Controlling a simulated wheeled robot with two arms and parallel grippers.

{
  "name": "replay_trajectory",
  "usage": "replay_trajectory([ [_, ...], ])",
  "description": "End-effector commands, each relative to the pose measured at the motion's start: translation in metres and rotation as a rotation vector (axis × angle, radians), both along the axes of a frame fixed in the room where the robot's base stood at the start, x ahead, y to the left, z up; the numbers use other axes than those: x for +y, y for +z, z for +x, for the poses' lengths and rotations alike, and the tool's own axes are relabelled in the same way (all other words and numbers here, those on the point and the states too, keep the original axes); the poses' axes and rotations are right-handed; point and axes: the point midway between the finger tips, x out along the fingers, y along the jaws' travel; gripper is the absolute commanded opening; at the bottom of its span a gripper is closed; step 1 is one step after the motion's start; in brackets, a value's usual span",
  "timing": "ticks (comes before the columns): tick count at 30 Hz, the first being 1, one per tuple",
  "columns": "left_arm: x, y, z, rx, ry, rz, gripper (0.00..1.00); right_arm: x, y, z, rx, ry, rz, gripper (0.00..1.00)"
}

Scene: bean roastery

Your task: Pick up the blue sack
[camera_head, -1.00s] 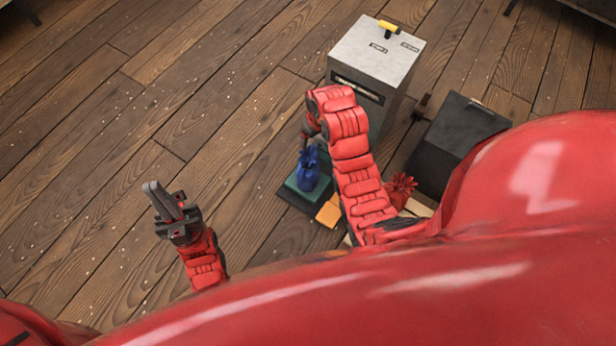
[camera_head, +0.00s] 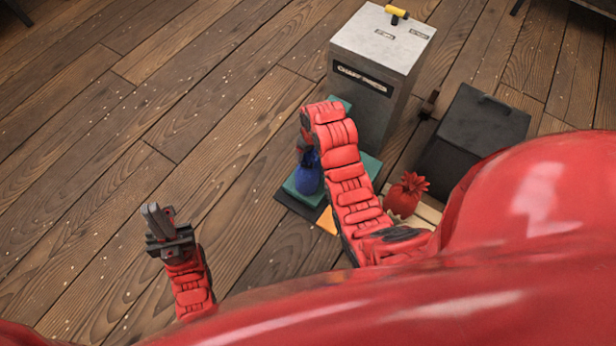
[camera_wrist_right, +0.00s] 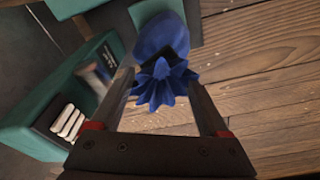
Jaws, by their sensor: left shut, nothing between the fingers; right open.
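The blue sack (camera_head: 308,181) stands upright on a teal platform (camera_head: 297,188) in the head view, its top partly hidden by my right arm. In the right wrist view the sack's round body (camera_wrist_right: 160,36) lies beyond a dark tie, and its ruffled top points toward my right gripper (camera_wrist_right: 160,88). That gripper is open, with one finger on each side of the ruffled top. I cannot tell whether either finger touches it. My left gripper (camera_head: 157,217) is shut and empty, over bare floor to the left, well apart from the sack.
A grey cabinet (camera_head: 372,60) with a yellow-handled item (camera_head: 397,12) on top stands behind the sack. A teal box (camera_wrist_right: 30,120) shows in the wrist view. The left floor is clear.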

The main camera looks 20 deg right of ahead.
Motion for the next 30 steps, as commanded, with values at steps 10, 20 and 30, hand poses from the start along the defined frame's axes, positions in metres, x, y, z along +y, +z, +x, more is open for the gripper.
replay_trajectory([
  [10,-0.007,-0.017,0.003,0.002,-0.021,0.043,0.0,0.004,-0.037,0.006,-0.002,0.001,0.0,0.79],
  [20,-0.007,-0.017,0.003,0.003,-0.019,0.042,0.0,0.004,-0.036,0.006,-0.002,0.0,0.001,0.39],
  [30,-0.007,-0.017,0.003,0.003,-0.019,0.042,0.0,0.004,-0.036,0.005,-0.002,0.0,0.001,0.0],
])
